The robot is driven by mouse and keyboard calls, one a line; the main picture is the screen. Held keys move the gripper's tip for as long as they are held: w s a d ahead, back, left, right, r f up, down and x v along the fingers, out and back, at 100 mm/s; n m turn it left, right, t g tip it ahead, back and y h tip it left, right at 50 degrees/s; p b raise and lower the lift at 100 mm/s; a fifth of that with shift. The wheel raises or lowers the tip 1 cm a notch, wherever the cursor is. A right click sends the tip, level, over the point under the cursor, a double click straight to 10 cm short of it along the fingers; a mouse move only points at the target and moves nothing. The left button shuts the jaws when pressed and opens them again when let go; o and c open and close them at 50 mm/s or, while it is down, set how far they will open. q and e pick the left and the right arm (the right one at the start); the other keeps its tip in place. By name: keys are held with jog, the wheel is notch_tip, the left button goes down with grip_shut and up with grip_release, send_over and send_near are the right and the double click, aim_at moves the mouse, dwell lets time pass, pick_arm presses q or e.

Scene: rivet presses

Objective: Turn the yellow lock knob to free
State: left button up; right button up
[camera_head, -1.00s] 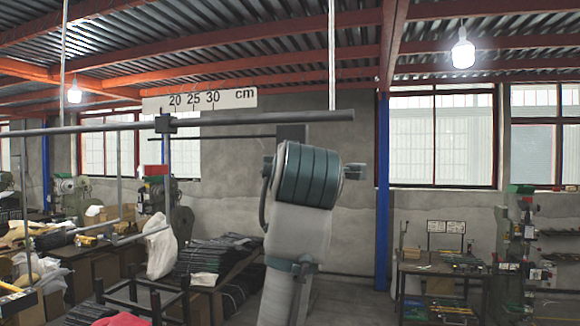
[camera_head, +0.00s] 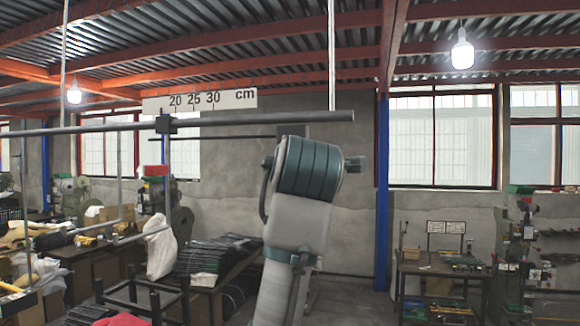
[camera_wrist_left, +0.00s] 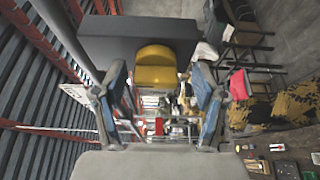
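The yellow lock knob (camera_wrist_left: 156,68) shows in the left wrist view, rounded, against the underside edge of a dark grey block (camera_wrist_left: 120,28). My left gripper (camera_wrist_left: 158,88) has its two blue-grey fingers spread wide, one on each side of the knob's line. The knob is in the gap between them, with clear space to both fingers; I cannot tell how deep it sits between them. In the head view my arm stands upright in the middle and hides the knob and gripper. My right gripper is in neither view.
A long grey horizontal bar (camera_head: 90,129) crosses the head view, with a centimetre scale plate (camera_head: 228,99) and a dark slider (camera_head: 166,123) on it. A thin vertical rod (camera_head: 332,55) drops to it. Cluttered benches stand at left; a work table (camera_head: 440,268) is at right.

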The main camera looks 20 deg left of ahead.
pick_arm(q)
jog(key=v, duration=1.2)
jog(key=shift+w+f, duration=0.1)
